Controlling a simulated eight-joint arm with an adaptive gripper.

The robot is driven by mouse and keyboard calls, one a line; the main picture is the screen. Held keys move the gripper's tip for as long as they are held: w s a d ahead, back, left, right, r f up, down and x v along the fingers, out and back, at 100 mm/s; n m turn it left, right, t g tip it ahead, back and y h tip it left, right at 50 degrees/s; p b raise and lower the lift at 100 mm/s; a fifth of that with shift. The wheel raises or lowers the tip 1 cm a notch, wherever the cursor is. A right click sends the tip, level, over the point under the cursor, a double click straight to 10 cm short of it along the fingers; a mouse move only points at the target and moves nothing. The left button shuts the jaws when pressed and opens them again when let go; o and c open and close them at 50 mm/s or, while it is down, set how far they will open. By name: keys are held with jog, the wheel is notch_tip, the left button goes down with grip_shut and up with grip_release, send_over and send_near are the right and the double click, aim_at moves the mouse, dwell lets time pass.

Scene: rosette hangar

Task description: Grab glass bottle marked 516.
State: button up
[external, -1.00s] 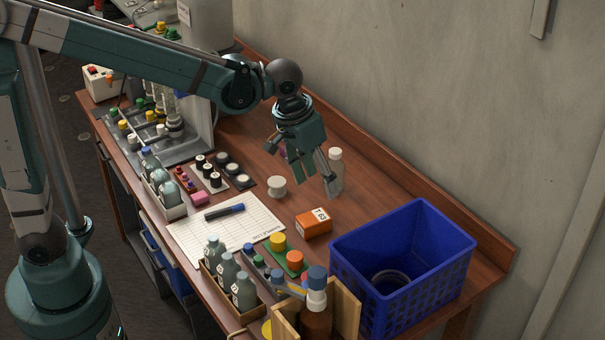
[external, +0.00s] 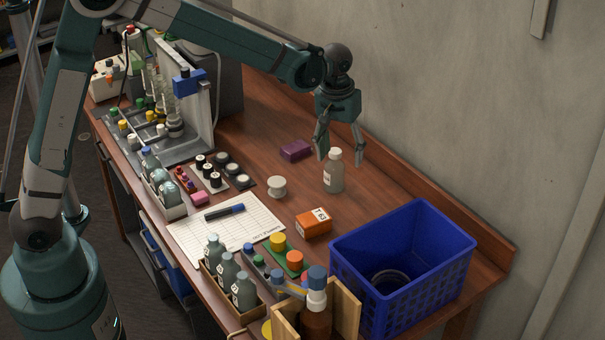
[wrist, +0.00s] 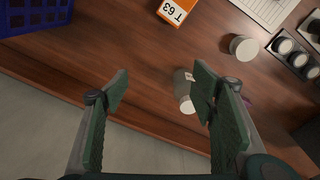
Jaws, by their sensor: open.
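A grey glass bottle with a white cap (external: 334,172) stands upright and alone on the bench, right of the middle. Its label number cannot be read in either view. My gripper (external: 341,157) is open and empty, its fingers pointing down just above and behind this bottle. In the wrist view the bottle (wrist: 183,84) appears between the spread fingers (wrist: 160,82), close to the right finger, which partly covers it. Similar glass bottles (external: 228,270) with white labels stand in a wooden tray at the front; their numbers are too small to read.
A blue crate (external: 440,240) stands at the right. An orange box (external: 314,223), a white round jar (external: 277,187) and a purple block (external: 296,150) lie around the lone bottle. The wall (external: 440,110) rises behind the bench. Bare wood surrounds the bottle.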

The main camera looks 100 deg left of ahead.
aim_at(337, 151)
jog(key=a+f, duration=0.2)
jog(key=a, duration=0.1)
jog(key=s+a+f+n+p, duration=0.1)
jog(key=a, duration=0.2)
jog(key=s+a+f+n, duration=0.1)
jog(key=a+f, duration=0.1)
jog(key=a, duration=0.1)
jog(key=shift+a+f+g+p, duration=0.3)
jog(key=shift+a+p, duration=0.1)
jog(key=shift+s+a+f+h, duration=0.2)
jog(key=shift+a+f+h, duration=0.1)
jog(key=shift+a+f, duration=0.25)
jog(key=shift+r, duration=0.1)
jog(key=shift+f, duration=1.3)
jog(key=shift+s+f, duration=0.15)
jog(key=shift+f, duration=1.2)
jog(key=shift+s+f, duration=0.1)
jog(key=shift+f, duration=1.2)
jog(key=c, duration=1.1)
